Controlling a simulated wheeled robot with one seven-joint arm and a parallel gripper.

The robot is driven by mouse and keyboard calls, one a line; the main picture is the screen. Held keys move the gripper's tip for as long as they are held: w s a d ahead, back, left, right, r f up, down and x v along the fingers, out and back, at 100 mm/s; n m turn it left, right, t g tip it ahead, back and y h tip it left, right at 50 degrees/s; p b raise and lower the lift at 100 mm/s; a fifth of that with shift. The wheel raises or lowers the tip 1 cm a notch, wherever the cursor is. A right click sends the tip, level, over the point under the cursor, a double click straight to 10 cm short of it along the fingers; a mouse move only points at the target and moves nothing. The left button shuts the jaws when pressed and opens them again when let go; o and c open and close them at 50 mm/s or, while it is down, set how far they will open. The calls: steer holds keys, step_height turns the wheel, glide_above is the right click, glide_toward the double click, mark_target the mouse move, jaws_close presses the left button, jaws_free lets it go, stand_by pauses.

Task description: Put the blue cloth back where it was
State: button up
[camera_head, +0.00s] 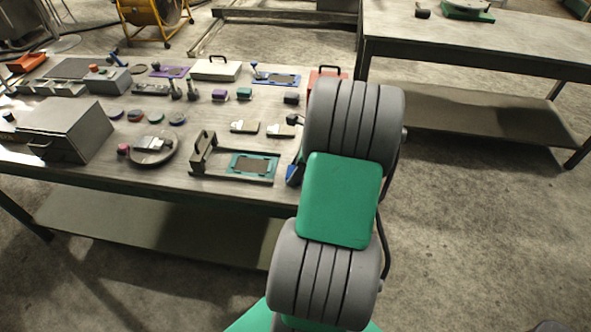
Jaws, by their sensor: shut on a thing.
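My arm reaches over the front right part of the workbench and hides most of my gripper (299,157). Only a dark sliver of it shows at the arm's left edge. A small piece of blue cloth (293,174) shows just below that sliver, by the bench's front edge. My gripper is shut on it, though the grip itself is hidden. The rest of the cloth is behind my arm, and I cannot tell whether it touches the bench.
The workbench (100,173) is crowded. A grey box (68,125), a round dish (153,149), a tray with a teal frame (236,165) and a red toolbox (327,74) stand on it. A second table (480,40) is at the back right. Open floor (480,240) lies to the right.

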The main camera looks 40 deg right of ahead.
steer(key=shift+f, duration=0.2)
steer(key=shift+f, duration=0.1)
steer(key=o, duration=1.2)
